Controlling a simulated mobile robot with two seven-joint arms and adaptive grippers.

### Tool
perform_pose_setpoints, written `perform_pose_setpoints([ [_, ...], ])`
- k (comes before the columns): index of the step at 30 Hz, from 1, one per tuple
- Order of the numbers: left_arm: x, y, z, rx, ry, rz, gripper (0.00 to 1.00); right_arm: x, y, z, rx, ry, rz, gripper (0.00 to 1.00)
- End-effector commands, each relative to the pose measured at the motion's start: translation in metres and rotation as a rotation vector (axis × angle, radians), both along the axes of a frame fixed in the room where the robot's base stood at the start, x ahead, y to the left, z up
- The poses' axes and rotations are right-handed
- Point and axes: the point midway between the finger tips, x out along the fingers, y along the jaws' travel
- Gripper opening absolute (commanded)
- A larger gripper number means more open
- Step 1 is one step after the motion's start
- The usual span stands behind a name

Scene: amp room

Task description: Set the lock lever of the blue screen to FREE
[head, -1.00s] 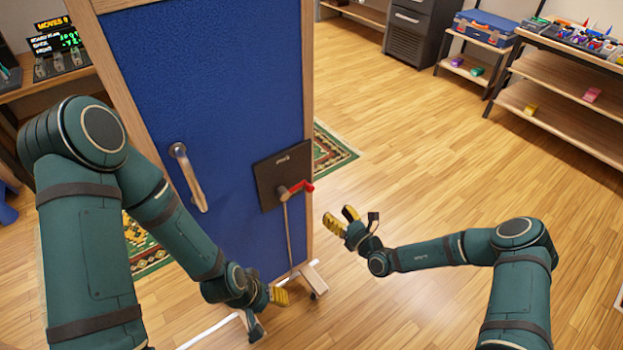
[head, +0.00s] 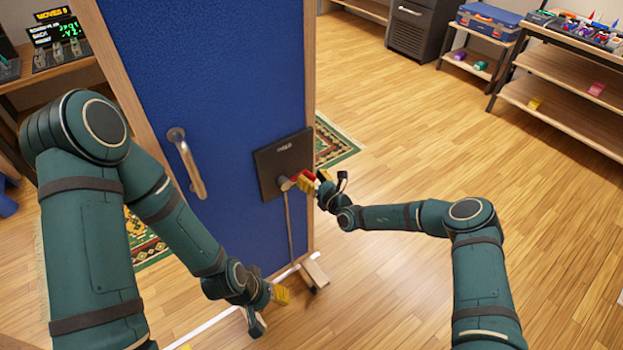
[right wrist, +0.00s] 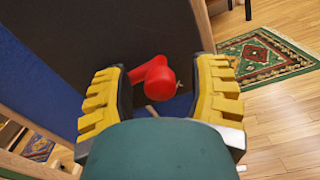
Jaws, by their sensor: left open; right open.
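The blue screen (head: 215,95) stands upright in a wooden frame. A dark plate (head: 283,152) on its right part carries the red lock lever (head: 301,178), which points right from its pivot. In the right wrist view the lever's red knob (right wrist: 154,76) lies between the yellow fingers, with gaps on both sides. My right gripper (head: 316,182) is open around the lever's end. It also shows in the right wrist view (right wrist: 158,92). My left gripper (head: 272,307) is open and empty, low in front of the screen. The plate's lettering is too small to read.
A handle (head: 187,163) is fixed on the screen's left part. The screen's foot (head: 314,272) stands on the wooden floor. A patterned rug (head: 336,143) lies behind it. Shelves (head: 565,80) stand at the back right, with open floor before them.

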Motion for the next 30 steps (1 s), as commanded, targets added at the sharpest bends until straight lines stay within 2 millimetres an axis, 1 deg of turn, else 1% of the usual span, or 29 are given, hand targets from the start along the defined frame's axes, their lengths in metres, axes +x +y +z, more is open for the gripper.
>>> perform_pose_setpoints([
  [7,0.0,0.0,0.0,0.0,0.001,0.0,0.47,0.0,0.0,0.0,0.0,0.0,0.0,0.58],
  [8,0.0,0.0,0.0,0.0,0.001,0.0,0.47,0.0,0.0,0.0,0.0,0.0,0.0,0.53],
  [9,0.0,0.0,0.0,0.0,0.001,0.0,0.47,0.0,0.0,0.0,0.0,0.0,0.0,0.39],
  [11,0.0,0.0,0.0,0.0,0.0,0.0,0.47,0.0,0.0,0.0,0.0,0.0,0.0,0.18],
  [12,0.0,0.0,0.0,0.0,0.0,0.0,0.47,0.0,0.0,0.0,0.0,0.0,0.0,0.04],
  [13,0.0,0.0,0.0,0.0,0.0,0.0,0.47,0.0,0.0,0.0,0.0,0.0,0.0,0.0],
  [23,0.0,0.0,0.002,0.0,0.0,0.0,0.47,0.001,-0.001,0.002,-0.006,-0.005,0.0,0.0],
  [30,0.003,0.0,0.012,0.002,-0.006,0.004,0.47,0.001,-0.011,0.008,-0.054,-0.039,-0.001,0.0],
])
